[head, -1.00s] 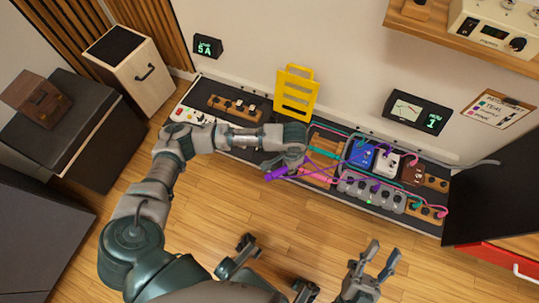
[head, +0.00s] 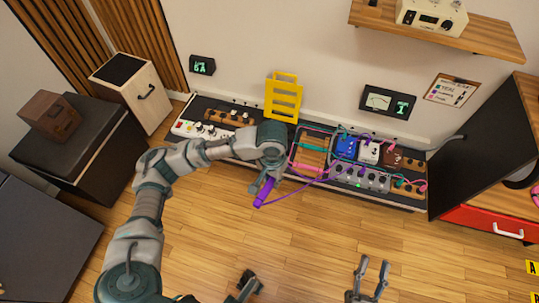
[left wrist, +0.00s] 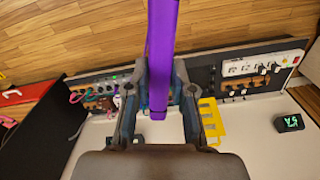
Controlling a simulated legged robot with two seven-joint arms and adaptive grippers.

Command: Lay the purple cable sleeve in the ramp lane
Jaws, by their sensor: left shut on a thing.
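The purple cable sleeve (head: 264,192) is held in my left gripper (head: 264,184), over the floor just in front of the long board. A thin purple cable runs from it to the pedals at the right. In the left wrist view the sleeve (left wrist: 160,50) is a long purple bar between the two fingers of my left gripper (left wrist: 160,95). My right gripper (head: 370,272) is open and empty over the floor, apart from the board. Pink and teal cables lie around a wooden block (head: 312,152) on the board. I cannot tell which part is the ramp lane.
The long black board (head: 287,157) runs along the wall with a blue pedal (head: 345,147), a white pedal and a grey pedal strip (head: 360,177). A yellow slotted rack (head: 283,97) stands behind it. A red drawer (head: 485,222) is at the right.

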